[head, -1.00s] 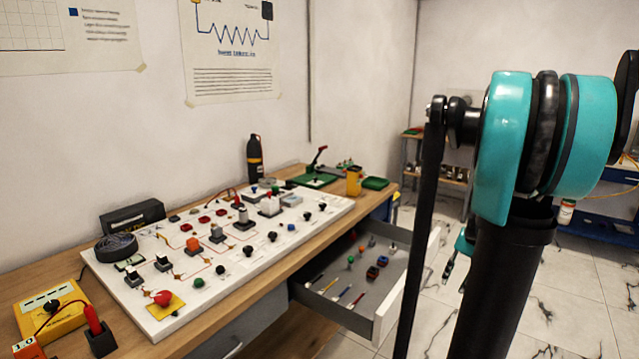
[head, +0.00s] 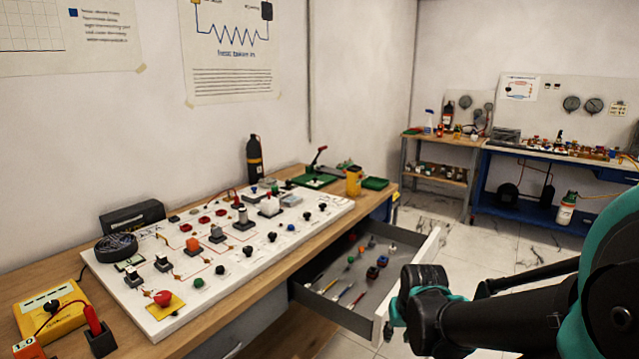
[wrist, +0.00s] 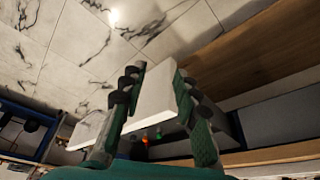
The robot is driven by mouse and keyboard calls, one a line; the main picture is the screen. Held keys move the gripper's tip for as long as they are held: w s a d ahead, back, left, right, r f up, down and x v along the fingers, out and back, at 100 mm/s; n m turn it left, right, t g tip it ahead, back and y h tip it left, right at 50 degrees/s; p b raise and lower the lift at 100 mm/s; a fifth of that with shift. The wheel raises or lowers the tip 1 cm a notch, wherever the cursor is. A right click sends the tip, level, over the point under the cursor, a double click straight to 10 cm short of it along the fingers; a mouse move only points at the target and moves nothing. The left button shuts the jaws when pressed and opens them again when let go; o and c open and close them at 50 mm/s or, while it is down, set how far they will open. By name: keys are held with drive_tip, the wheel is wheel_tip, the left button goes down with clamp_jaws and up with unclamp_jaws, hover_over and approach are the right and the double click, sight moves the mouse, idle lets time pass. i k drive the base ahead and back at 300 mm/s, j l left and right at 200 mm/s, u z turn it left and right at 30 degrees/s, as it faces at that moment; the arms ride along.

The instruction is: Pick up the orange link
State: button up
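The wooden bench (head: 30,285) carries a yellow meter (head: 50,310), a black bottle (head: 254,160) and a green tray (head: 375,183). Other pieces crowd the board. The pulled-out drawer juts from the bench into the floor space. A blue bench (head: 500,180) stands farther back.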

sight(193, 246)
drive_tip(key=z, duration=0.45)
drive_tip(key=u, duration=1.65)
